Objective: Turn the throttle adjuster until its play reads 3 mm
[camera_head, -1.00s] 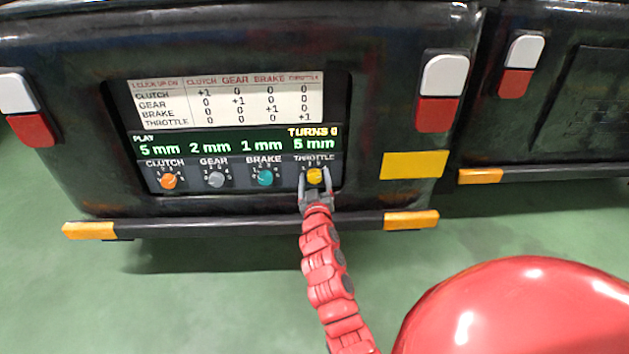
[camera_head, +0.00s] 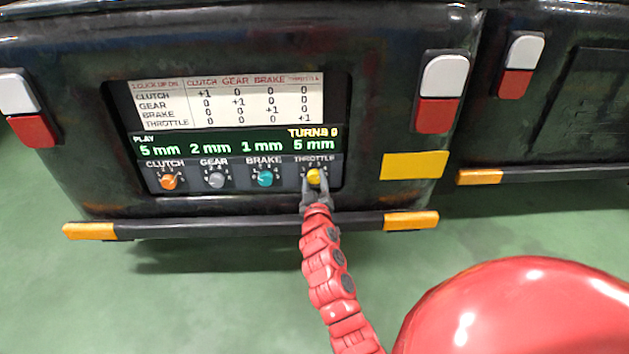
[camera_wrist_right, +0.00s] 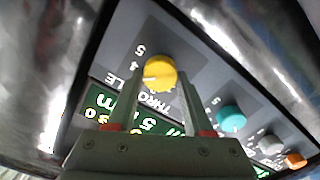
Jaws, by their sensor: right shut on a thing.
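The yellow throttle adjuster (camera_head: 314,177) is the rightmost knob on the panel, under the throttle label. The green display (camera_head: 235,147) reads 5 mm above it; the small turns figure is blurred. My right gripper (camera_head: 315,184) is shut on the throttle adjuster, with a finger on either side. In the right wrist view the yellow knob (camera_wrist_right: 160,72) sits between the tips of my gripper fingers (camera_wrist_right: 159,90), and its white mark points toward the left. My left gripper is not in view.
A chart (camera_head: 225,100) is above the display. A dark bumper bar (camera_head: 250,227) runs below the panel.

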